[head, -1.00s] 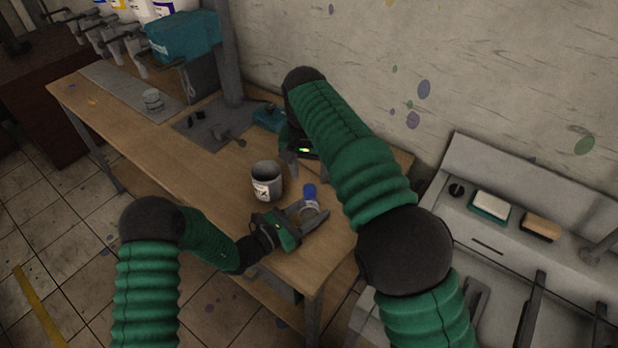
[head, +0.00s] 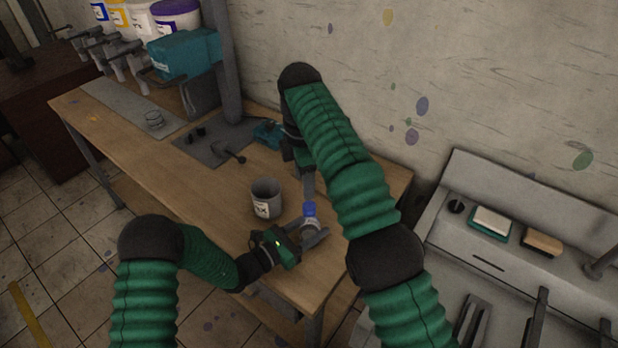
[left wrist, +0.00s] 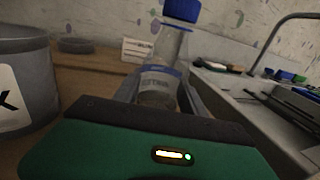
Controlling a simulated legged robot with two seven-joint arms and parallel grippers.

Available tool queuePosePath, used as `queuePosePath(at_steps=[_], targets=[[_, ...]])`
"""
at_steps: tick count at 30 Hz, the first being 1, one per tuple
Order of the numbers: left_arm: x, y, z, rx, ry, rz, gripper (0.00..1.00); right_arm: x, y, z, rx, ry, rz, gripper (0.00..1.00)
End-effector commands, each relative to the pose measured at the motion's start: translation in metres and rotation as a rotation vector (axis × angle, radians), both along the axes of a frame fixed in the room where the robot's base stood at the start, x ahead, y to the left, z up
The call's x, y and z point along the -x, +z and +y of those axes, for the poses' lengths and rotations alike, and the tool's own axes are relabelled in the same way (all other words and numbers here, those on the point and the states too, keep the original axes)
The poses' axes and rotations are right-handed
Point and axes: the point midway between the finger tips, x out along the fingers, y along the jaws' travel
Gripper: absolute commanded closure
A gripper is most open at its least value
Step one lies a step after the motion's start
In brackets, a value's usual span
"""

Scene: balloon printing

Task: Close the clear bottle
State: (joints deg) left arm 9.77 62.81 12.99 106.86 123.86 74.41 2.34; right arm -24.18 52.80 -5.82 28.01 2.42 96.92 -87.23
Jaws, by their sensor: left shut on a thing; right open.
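The clear bottle (head: 311,229) stands upright near the table's front right corner with a blue cap (head: 309,209) at its top. In the left wrist view the bottle (left wrist: 160,84) fills the middle, and the cap (left wrist: 182,9) sits at its neck, slightly tilted; I cannot tell whether it is tight. My left gripper (head: 314,239) is shut around the bottle's body from the left. My right gripper (head: 308,193) is open and points down just above and behind the cap; its fingers are partly hidden by its own arm, and contact is unclear.
A grey labelled cup (head: 266,200) stands left of the bottle. A teal machine (head: 184,55) and paint buckets (head: 177,14) are at the back. A grey sink unit (head: 480,255) with sponges stands to the right.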

Motion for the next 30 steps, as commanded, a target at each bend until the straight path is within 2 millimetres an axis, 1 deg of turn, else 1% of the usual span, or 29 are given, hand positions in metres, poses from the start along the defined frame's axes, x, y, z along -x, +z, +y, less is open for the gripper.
queuePosePath(at_steps=[1,3,6,9,12,16,24,30], targets=[[0.0000,-0.0003,0.0001,-0.001,0.000,0.001,1.00,-0.0005,0.0008,-0.0010,0.004,0.145,0.010,0.53],[0.0000,-0.0003,0.0001,-0.001,0.000,0.001,1.00,-0.0002,0.0030,-0.0031,0.009,0.366,0.024,0.53],[0.0001,-0.0003,0.0001,-0.001,0.000,0.001,1.00,0.0014,0.0053,-0.0056,0.012,0.645,0.041,0.53],[0.0001,-0.0003,0.0002,-0.001,0.000,0.001,1.00,0.0026,0.0070,-0.0083,0.011,0.850,0.052,0.53],[0.0001,-0.0003,0.0002,-0.001,0.000,0.001,1.00,0.0038,0.0076,-0.0098,0.009,0.970,0.058,0.53],[0.0001,-0.0003,0.0002,-0.001,0.000,0.001,1.00,0.0041,0.0083,-0.0102,0.009,1.019,0.059,0.53],[0.0001,-0.0003,0.0000,-0.001,0.000,0.001,1.00,0.0042,0.0078,-0.0099,0.009,1.017,0.060,0.53],[0.0001,-0.0003,0.0000,-0.001,0.000,0.001,1.00,0.0031,-0.0011,-0.0087,0.011,1.019,0.062,0.53]])
